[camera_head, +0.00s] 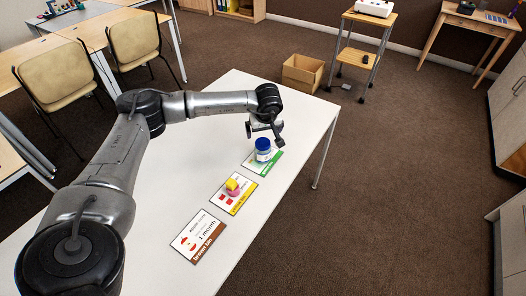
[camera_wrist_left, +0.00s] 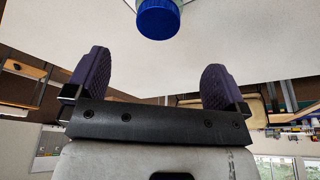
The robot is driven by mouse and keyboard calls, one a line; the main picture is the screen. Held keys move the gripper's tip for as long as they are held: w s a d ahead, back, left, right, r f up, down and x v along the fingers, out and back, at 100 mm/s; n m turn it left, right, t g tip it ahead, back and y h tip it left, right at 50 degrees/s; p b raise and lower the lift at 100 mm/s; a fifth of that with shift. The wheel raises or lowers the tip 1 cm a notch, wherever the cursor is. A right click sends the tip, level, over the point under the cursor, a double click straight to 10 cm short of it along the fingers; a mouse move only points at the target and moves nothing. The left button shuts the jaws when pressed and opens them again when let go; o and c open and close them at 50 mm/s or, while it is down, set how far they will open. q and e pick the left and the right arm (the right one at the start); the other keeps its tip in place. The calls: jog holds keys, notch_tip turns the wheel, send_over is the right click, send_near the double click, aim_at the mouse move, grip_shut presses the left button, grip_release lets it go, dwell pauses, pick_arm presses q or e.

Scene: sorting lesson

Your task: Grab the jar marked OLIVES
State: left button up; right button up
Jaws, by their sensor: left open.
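A jar with a blue lid (camera_head: 262,150) stands upright on a green-edged card (camera_head: 250,166) near the right edge of the white table; its label is too small to read. My left gripper (camera_head: 266,131) is just behind and above the jar in the head view, its fingers apart and empty. In the left wrist view the blue lid (camera_wrist_left: 158,18) shows at the top edge, beyond the gap between the two open fingers (camera_wrist_left: 155,62); most of the jar is cut off there. My right gripper is in neither view.
A yellow and pink object (camera_head: 233,187) sits on a yellow-edged card (camera_head: 238,206) in front of the jar. A brown-edged card (camera_head: 192,252) lies nearer, with no object standing on it. The white table (camera_head: 165,170) is otherwise clear. A cardboard box (camera_head: 303,77) stands on the floor beyond.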

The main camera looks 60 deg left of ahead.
aim_at(263, 143)
pick_arm(q)
jog(key=b+x, duration=0.1)
jog(key=x, duration=0.6)
jog(key=shift+d+b+x, duration=0.2)
jog(key=shift+b+x, duration=0.45)
jog(key=shift+x, duration=0.6)
jog(key=shift+d+b+x, duration=0.15)
jog(key=shift+b+x, duration=0.5)
jog(key=shift+x, duration=0.6)
jog(key=shift+f, duration=0.1)
jog(key=c, duration=1.1)
